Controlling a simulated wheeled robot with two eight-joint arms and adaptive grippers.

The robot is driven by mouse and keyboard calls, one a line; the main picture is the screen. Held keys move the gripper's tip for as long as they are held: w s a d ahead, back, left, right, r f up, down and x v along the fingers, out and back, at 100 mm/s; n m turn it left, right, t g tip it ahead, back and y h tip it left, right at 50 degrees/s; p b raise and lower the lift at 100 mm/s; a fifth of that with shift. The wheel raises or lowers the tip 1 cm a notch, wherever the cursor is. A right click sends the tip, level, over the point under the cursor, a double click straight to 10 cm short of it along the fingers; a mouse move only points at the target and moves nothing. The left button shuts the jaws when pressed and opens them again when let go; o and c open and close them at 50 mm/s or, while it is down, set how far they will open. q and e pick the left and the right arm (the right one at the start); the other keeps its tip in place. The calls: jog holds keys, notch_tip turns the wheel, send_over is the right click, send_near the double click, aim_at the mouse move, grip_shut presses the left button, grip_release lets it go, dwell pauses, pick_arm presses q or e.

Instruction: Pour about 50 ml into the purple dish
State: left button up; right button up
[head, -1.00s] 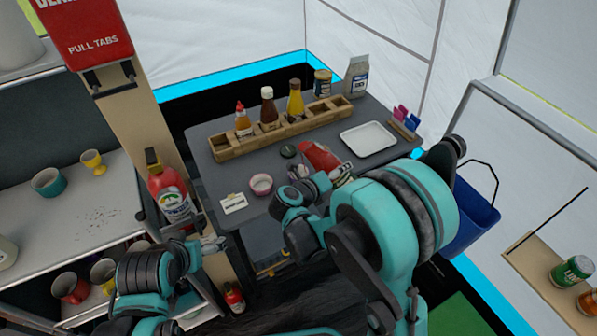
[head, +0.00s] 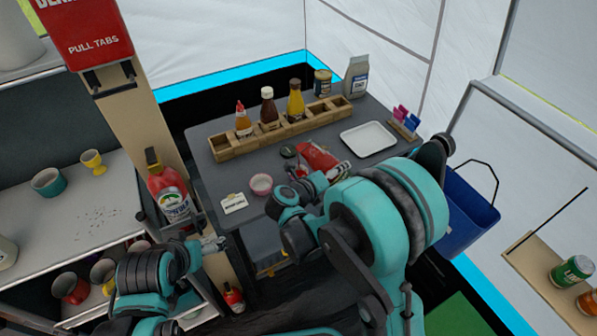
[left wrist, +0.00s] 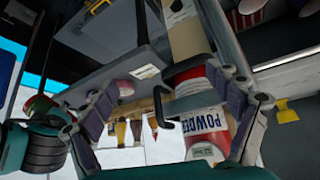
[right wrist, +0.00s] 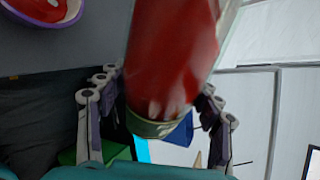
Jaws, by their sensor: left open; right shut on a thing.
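The purple dish (head: 261,184) sits on the dark grey table near its front left edge, looking pinkish. In the right wrist view the dish (right wrist: 42,10) is cut by the top edge, with red contents inside. My right gripper (head: 322,178) is shut on a red-filled bottle (head: 316,157), to the right of the dish. In the right wrist view the bottle (right wrist: 170,55) fills the middle between the fingers (right wrist: 155,112); its far end is out of frame. My left gripper (head: 218,243) is open and empty, low in front of the shelf; it also shows in the left wrist view (left wrist: 172,92).
A wooden rack (head: 270,132) with several sauce bottles stands behind. A white tray (head: 368,138) lies right, a dark lid (head: 288,151) behind the dish, and a small card (head: 233,203) left of it. A fire extinguisher (head: 170,193) stands beside my left gripper.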

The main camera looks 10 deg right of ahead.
aim_at(324, 167)
jog(key=shift+d+f+n+h, duration=0.1)
jog(key=shift+f+n+h, duration=0.1)
jog(key=shift+n+h, duration=0.1)
dwell(1.1)
jog(key=shift+s+d, duration=0.15)
jog(key=shift+d, duration=0.05)
jog(key=shift+s+d, duration=0.2)
jog(key=shift+d, duration=0.05)
jog(key=shift+w+a+r+m, duration=0.2)
jog(key=shift+a+r+m, duration=0.1)
jog(key=shift+m, duration=0.1)
jog(key=shift+w+a+r+m+t+y, duration=0.25)
jog(key=shift+a+m+t+y, duration=0.2)
jog(key=shift+y, duration=0.25)
jog(key=shift+w, duration=0.1)
jog(key=shift+w+a+r+m+t+y, duration=0.15)
jog(key=shift+w+a+m+t+y, duration=0.4)
jog(key=shift+a+m+y, duration=0.4)
jog(key=shift+w+a+m, duration=0.2)
jog(key=shift+w+m, duration=0.15)
jog(key=shift+m, duration=0.05)
